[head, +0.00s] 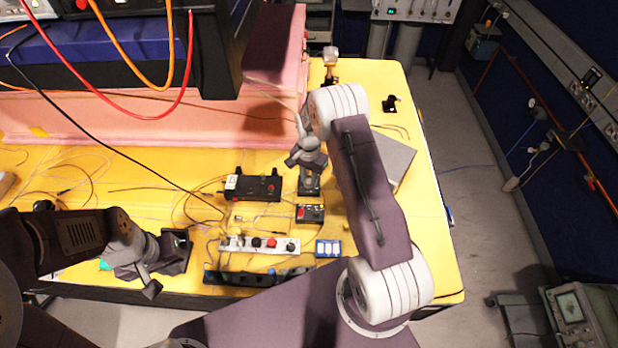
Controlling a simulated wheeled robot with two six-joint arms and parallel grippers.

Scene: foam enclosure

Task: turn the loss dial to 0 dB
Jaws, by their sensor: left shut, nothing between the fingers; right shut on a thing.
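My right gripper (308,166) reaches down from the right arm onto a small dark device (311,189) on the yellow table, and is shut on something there. It seems to be the loss dial, but the gripper covers it, so its setting and markings cannot be read. My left gripper (150,284) is shut and empty near the table's front left edge, well apart from that device.
A white strip with knobs (259,245) is nearer. Loose cables cross the yellow table (425,215). Pink foam (150,125) stands behind.

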